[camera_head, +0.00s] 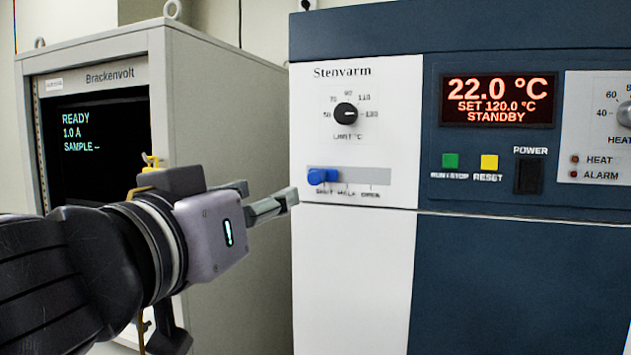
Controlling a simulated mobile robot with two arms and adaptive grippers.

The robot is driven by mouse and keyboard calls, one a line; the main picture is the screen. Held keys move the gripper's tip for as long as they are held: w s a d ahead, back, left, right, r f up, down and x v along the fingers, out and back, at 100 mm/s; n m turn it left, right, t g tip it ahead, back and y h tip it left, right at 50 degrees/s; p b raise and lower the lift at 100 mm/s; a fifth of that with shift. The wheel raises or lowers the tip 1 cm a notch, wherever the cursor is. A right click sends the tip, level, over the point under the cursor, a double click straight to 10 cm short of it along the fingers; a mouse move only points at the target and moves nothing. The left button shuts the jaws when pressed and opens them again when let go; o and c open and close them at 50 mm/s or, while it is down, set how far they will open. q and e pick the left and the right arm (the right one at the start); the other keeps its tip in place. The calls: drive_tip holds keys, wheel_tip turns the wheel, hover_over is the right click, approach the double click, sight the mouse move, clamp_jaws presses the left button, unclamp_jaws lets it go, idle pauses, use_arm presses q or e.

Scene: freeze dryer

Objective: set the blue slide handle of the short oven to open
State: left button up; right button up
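The blue slide handle (322,176) sits at the left end of a grey slot (352,176) on the white front panel of the Stenvarm oven (355,270). It is above the label that reads like SHUT; HALF and OPEN are further right. My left gripper (272,190) comes in from the left and points right. Its fingertips are a little left of the handle and slightly lower in the picture, apart from it. A gap shows between its two grey fingers, with nothing between them. My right gripper is not in view.
Above the slot is a black limit knob (346,114). Right of it are a display (498,101) reading 22.0 °C and STANDBY, a green button (450,160), a yellow button (489,162) and a power switch (529,176). A Brackenvolt cabinet (215,120) stands behind my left arm.

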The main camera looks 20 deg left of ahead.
use_arm(q)
drive_tip(key=shift+w+p, duration=1.05)
drive_tip(key=shift+w, duration=0.5)
drive_tip(key=p, duration=0.6)
approach(313, 179)
drive_tip(key=w, duration=0.2)
drive_tip(key=w+p, duration=0.1)
drive_tip(key=p, duration=0.3)
drive_tip(key=w+p, duration=0.1)
drive_tip(key=p, duration=0.4)
drive_tip(key=shift+w+d+r, duration=0.1)
drive_tip(key=shift+w+r, duration=0.1)
drive_tip(key=shift+r, duration=0.05)
drive_tip(key=w, duration=0.5)
drive_tip(key=shift+w+d+f+p, duration=0.1)
drive_tip(key=shift+w+f+p, duration=0.2)
drive_tip(key=shift+w+p, duration=0.1)
drive_tip(key=shift+s, duration=0.1)
drive_tip(key=shift+c, duration=0.2)
clamp_jaws()
